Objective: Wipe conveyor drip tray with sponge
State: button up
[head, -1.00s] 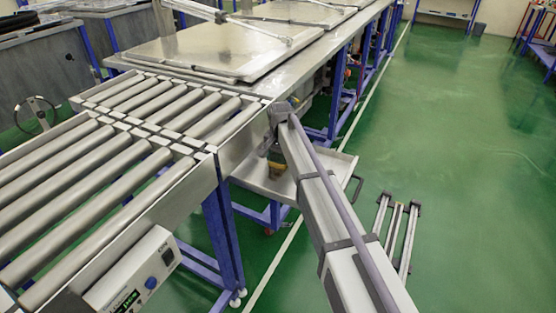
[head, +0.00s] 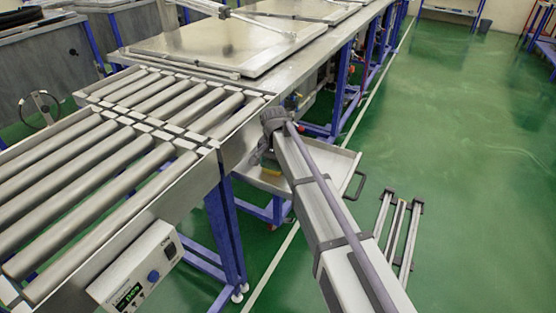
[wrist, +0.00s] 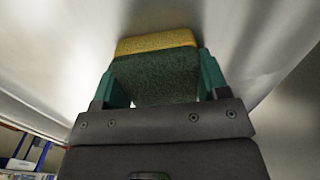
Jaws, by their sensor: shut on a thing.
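The drip tray (head: 340,163) is a shallow pale metal tray with a dark handle at its right end, below the conveyor's side. My gripper (wrist: 160,78) has green fingers closed on both sides of the sponge (wrist: 157,43), which has a yellow layer and a dark green layer. In the head view the sponge (head: 271,172) is a small yellow patch low over the left part of the tray, mostly hidden by my arm. In the wrist view, smooth grey metal lies around the sponge; I cannot tell whether the sponge touches it.
The roller conveyor (head: 110,170) stands at the left, close to my arm. A control box (head: 137,272) hangs on its side. A metal bench with flat lids (head: 225,45) runs behind. Metal rails (head: 400,230) lie on the green floor at the right, with open floor beyond.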

aim_at(267, 177)
jog(key=shift+s+a, duration=0.35)
jog(key=shift+s, duration=0.35)
jog(key=shift+s+a, duration=0.4)
jog(key=shift+s, duration=0.35)
jog(key=shift+s+a, duration=0.35)
jog(key=shift+s, duration=0.35)
notch_tip(267, 177, up, 6)
jog(key=p, duration=0.6)
jog(key=shift+w+d, duration=0.1)
jog(key=shift+w, duration=0.05)
notch_tip(267, 177, up, 3)
jog(key=p, duration=0.3)
